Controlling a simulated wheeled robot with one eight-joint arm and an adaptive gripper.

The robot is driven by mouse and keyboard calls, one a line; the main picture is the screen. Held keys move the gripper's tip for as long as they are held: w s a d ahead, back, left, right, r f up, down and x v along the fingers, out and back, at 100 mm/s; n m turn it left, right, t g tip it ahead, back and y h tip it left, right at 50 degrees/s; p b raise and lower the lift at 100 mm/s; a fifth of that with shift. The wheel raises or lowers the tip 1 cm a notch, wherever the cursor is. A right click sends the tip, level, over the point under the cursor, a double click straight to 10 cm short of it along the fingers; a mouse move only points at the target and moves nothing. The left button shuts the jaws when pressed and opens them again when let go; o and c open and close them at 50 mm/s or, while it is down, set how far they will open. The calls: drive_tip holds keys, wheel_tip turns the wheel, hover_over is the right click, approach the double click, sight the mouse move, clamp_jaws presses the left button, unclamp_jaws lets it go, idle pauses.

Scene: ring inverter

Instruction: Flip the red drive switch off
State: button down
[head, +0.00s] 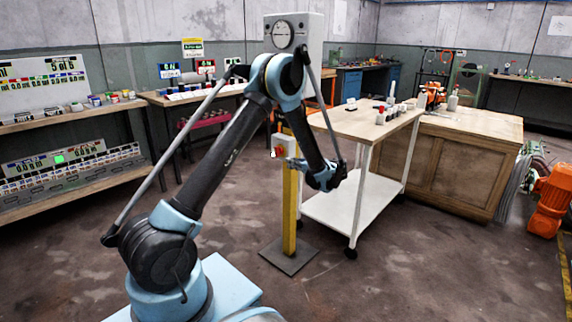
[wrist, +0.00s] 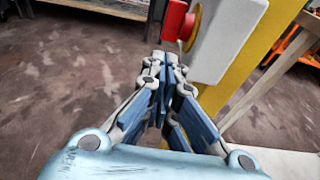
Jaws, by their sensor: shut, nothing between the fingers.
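The red drive switch (head: 278,150) sits on the left side of a pale box (head: 289,144) on a yellow post (head: 289,205). In the wrist view the red switch (wrist: 174,21) shows at the top, with a yellow ring behind it on the white box (wrist: 228,35). My gripper (wrist: 165,58) is shut and empty, its tips just below the switch in the picture. I cannot tell whether they touch it.
A white trolley (head: 330,205) with a wooden top stands right of the post, close to my gripper. A wooden cabinet (head: 440,165) is behind it. Shelves (head: 70,187) with labelled parts line the left. Open concrete floor lies left of the post.

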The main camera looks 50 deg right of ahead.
drive_tip(key=f+v, duration=0.1)
drive_tip(key=v, duration=0.6)
drive_tip(key=shift+s+d+r, duration=0.15)
drive_tip(key=shift+s, duration=0.45)
